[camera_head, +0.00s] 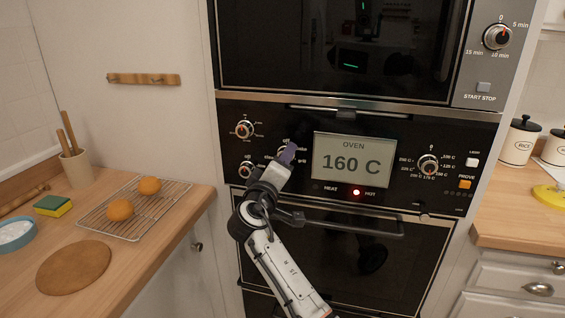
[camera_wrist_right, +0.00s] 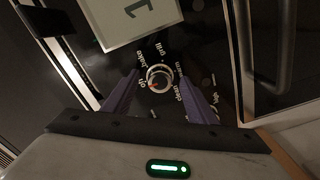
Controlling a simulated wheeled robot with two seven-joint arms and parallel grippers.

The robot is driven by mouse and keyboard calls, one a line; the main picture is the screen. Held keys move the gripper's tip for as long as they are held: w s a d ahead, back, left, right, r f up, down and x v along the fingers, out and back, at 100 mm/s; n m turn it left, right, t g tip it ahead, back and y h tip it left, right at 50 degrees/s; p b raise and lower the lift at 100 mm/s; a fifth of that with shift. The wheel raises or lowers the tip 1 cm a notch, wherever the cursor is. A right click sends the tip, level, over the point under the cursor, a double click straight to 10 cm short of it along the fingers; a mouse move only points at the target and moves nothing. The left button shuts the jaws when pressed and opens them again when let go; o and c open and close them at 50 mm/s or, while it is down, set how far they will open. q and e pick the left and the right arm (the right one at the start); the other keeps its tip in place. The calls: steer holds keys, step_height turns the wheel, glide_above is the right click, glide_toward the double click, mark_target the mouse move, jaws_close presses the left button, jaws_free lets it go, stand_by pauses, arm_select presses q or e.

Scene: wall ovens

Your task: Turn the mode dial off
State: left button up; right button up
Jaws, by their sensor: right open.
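The mode dial (camera_wrist_right: 160,77) is a round metal knob on the black oven panel, ringed by printed words such as off, bake, grill and clean. A small reddish mark shows at its lower left, on the side of the word off; its exact setting is hard to read. My right gripper (camera_wrist_right: 159,84) is open, with one purple finger on each side of the dial. I cannot tell whether the fingers touch it. In the head view my right gripper (camera_head: 289,154) covers most of this dial. My left gripper is not in view.
The oven display (camera_head: 353,163) reads 160 C, beside the dial. Other knobs are at upper left (camera_head: 244,129), lower left (camera_head: 246,170) and right (camera_head: 428,165). The oven door handle (camera_head: 350,227) runs below. A wooden counter with a rack (camera_head: 135,208) stands left.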

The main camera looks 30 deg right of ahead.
steer(key=b+v, duration=0.2)
steer(key=v, duration=0.8)
